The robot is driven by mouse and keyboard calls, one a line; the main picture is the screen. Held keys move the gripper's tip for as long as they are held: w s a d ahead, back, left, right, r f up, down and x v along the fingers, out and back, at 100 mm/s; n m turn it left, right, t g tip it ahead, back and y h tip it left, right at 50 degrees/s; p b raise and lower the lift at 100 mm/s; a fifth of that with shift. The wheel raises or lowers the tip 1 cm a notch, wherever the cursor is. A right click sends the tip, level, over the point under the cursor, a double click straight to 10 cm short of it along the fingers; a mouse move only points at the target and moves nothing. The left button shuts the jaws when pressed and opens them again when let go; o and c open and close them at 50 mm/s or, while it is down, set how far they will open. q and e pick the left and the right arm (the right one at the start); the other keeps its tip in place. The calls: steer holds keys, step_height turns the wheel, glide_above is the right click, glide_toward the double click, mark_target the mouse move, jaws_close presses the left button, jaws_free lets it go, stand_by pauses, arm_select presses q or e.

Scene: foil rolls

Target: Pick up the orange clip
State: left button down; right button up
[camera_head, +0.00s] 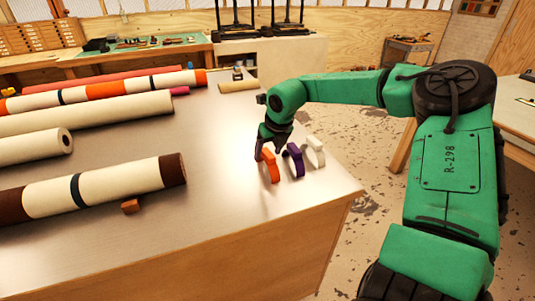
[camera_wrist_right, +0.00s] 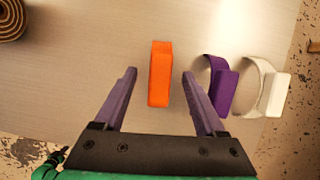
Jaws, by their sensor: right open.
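The orange clip (camera_head: 270,168) stands on the metal tabletop near its right corner, at the left end of a row of three clips. In the right wrist view the orange clip (camera_wrist_right: 160,74) lies between and ahead of the two spread fingers, apart from both. My right gripper (camera_head: 264,150) is right at the clip in the head view, pointing down. It is open and empty in the right wrist view (camera_wrist_right: 160,78). The gripper hides part of the clip's top in the head view. My left gripper is not in view.
A purple clip (camera_head: 295,161) and a white clip (camera_head: 316,152) stand close to the right of the orange one. Several rolls, including a brown-ended roll (camera_head: 110,186), lie on the left of the table (camera_head: 215,195). The table edge is close by.

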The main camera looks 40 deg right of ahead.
mark_target(268, 152)
steer(key=shift+x, duration=0.75)
jaws_close()
steer(key=shift+r, duration=0.15)
steer(key=shift+w+r, duration=0.1)
steer(key=shift+r, duration=0.2)
step_height(268, 152, up, 17)
steer(key=b, duration=0.2)
